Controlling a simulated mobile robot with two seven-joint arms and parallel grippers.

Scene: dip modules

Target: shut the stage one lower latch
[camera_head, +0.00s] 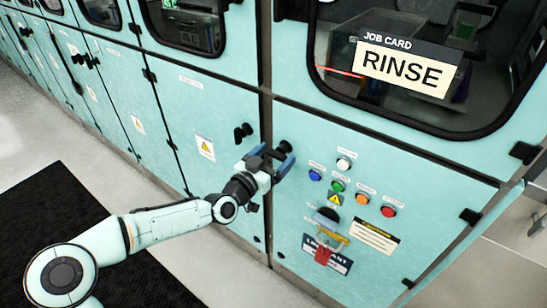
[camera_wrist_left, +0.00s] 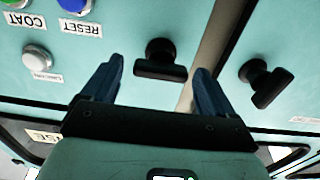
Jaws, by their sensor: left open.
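A black T-shaped latch (camera_head: 283,149) sits on the pale-blue lower panel, at its upper left corner beside the seam. In the left wrist view the same latch (camera_wrist_left: 160,62) shows ahead, between my fingers' lines, its bar lying nearly level. My left gripper (camera_head: 272,160) is open, with dark-blue fingers, close to this latch; I cannot tell if they touch. In the left wrist view the gripper (camera_wrist_left: 159,68) holds nothing. A second black latch (camera_head: 243,131) is across the seam, and it also shows tilted in the left wrist view (camera_wrist_left: 262,83). No label naming the stage is readable.
Coloured push buttons (camera_head: 337,186) sit right of the latch, above a red padlock (camera_head: 323,255) and lockout plate. A RINSE job card (camera_head: 405,73) is on the upper window. A black mat (camera_head: 45,210) lies on the floor at left.

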